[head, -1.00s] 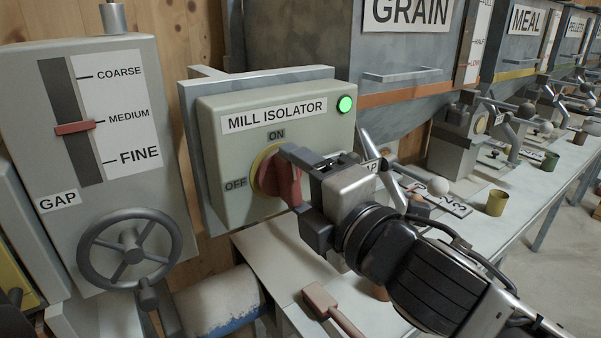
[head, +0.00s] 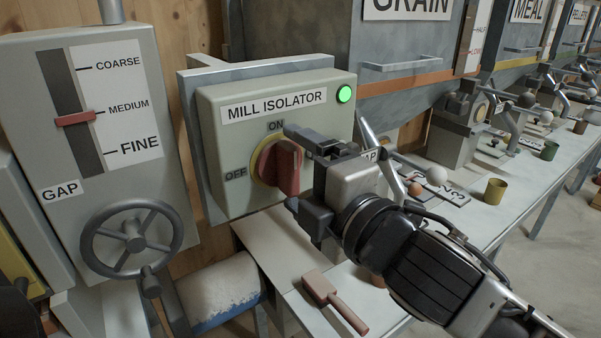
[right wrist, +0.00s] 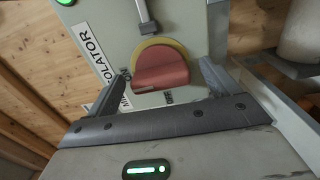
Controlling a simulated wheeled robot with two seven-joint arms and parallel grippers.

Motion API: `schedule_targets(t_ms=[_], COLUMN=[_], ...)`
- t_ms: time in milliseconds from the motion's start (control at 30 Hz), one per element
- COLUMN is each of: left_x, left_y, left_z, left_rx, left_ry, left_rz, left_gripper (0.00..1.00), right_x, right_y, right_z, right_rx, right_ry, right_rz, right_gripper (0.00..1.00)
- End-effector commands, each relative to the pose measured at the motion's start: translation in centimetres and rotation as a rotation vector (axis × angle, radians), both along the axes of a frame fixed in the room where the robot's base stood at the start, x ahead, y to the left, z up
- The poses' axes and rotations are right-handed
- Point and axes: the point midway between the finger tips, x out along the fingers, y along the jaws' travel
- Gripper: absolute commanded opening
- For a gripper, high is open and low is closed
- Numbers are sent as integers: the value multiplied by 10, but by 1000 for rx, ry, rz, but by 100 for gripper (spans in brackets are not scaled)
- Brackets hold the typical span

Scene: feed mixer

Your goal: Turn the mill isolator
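The mill isolator is a grey-green box (head: 215,150) on the wall with ON and OFF labels. Its red knob (head: 288,172) sits on a yellow disc, with its grip bar upright in line with ON. The green lamp (head: 344,94) is lit. My right gripper (head: 290,167) is open in front of the knob, one finger above and one below, apparently clear of it. In the right wrist view the red knob (right wrist: 160,72) lies between and beyond the spread fingers of my right gripper (right wrist: 162,77). My left gripper is not in view.
A gap panel (head: 25,120) with a red slider and a handwheel (head: 132,238) stands at left. A wooden-looking paddle (head: 335,300) lies on the bench below. Hoppers (head: 420,65) and a bench with balls and cups (head: 495,197) run to the right.

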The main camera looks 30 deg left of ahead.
Motion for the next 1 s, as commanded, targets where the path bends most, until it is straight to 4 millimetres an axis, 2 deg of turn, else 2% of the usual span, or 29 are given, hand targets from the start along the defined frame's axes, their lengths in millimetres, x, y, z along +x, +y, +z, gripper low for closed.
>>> schedule_targets(t_ms=[333,467,567,1000], left_x=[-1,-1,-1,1], left_y=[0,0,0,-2], left_z=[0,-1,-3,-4], left_rx=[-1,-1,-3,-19], left_ry=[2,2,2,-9], left_rz=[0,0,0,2], left_gripper=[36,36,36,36], right_x=[0,-3,-9,-48], right_y=[-1,-9,-24,-119], right_z=[1,0,0,-1], right_rx=[0,0,0,-1], right_ry=[-4,-5,-5,-3], right_rz=[-1,-1,-1,-3], right_gripper=[87,87,87,87])
